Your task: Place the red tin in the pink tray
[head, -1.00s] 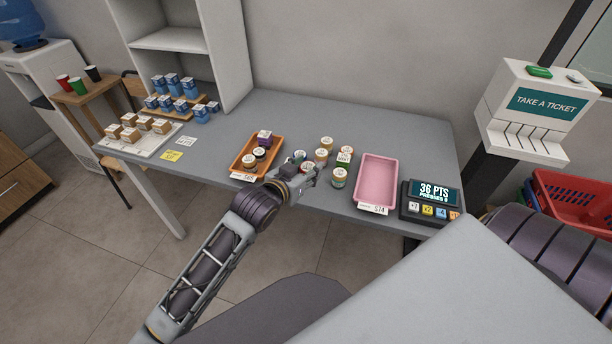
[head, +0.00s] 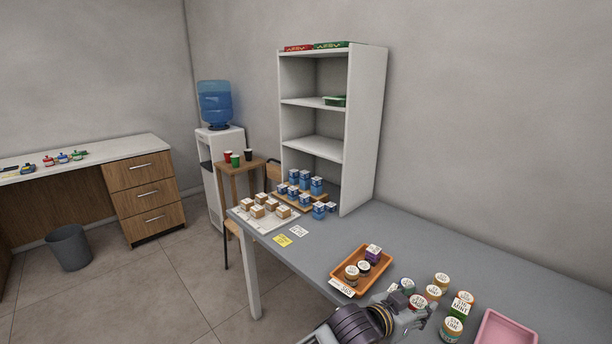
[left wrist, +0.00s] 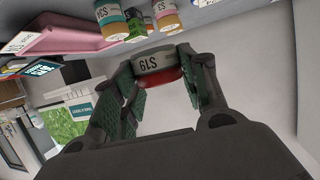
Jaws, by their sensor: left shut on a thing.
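My left gripper (head: 414,311) is at the front of the grey table, among several small tins. In the left wrist view it is shut on the red tin (left wrist: 157,66), which has a white label reading S19 and a red band. The fingers press on both sides of it. In the head view the red tin (head: 418,301) is partly hidden by the gripper. The pink tray (head: 507,330) is to the right, cut off by the lower edge; it also shows in the left wrist view (left wrist: 62,40). My right gripper is out of view.
Several tins, such as a green-labelled one (head: 461,304) and a front one (head: 452,329), stand between gripper and pink tray. An orange tray (head: 345,277) with tins and a purple box is to the left. Blue boxes (head: 307,181) and a shelf unit (head: 363,130) stand farther back.

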